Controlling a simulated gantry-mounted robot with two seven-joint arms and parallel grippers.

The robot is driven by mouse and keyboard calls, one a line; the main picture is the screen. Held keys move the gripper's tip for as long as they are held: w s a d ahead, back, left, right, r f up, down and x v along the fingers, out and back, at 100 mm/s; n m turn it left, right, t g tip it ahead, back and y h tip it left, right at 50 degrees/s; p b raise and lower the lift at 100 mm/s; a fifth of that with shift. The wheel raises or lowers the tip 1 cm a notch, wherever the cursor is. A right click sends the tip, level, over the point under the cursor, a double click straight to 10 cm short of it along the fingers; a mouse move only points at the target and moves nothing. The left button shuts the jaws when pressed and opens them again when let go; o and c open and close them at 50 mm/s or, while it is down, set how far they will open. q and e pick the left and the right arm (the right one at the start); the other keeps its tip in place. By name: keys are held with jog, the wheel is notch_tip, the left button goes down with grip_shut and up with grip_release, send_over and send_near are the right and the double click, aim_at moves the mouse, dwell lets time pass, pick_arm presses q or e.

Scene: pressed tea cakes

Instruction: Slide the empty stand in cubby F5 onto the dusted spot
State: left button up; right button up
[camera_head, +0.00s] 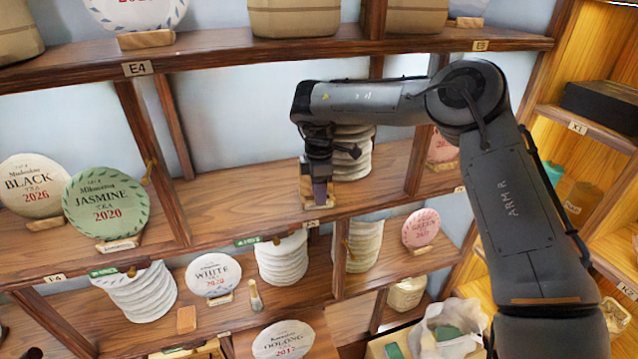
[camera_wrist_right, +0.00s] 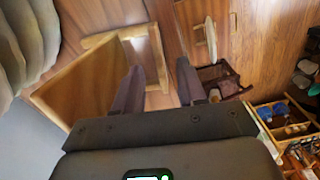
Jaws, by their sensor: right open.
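The empty wooden stand (camera_head: 306,178) is in the middle cubby, near its front edge and partly hidden behind my right gripper (camera_head: 319,196). In the right wrist view the stand (camera_wrist_right: 80,82) shows as a light wooden panel with a front ledge. My right gripper (camera_wrist_right: 158,84) is open there, its left finger overlapping the stand's right side. I cannot tell whether the finger touches it. I cannot make out a dusted spot on the shelf board (camera_head: 245,196). My left gripper is not in view.
A stack of pale tea cakes (camera_head: 355,150) stands just behind and right of the stand. The board left of the stand is bare. A wooden divider (camera_head: 165,150) bounds the cubby on the left, with a green Jasmine cake (camera_head: 103,203) beyond it.

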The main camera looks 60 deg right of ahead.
jog(key=shift+f+p, duration=0.35)
jog(key=shift+f, duration=1.1)
grip_shut()
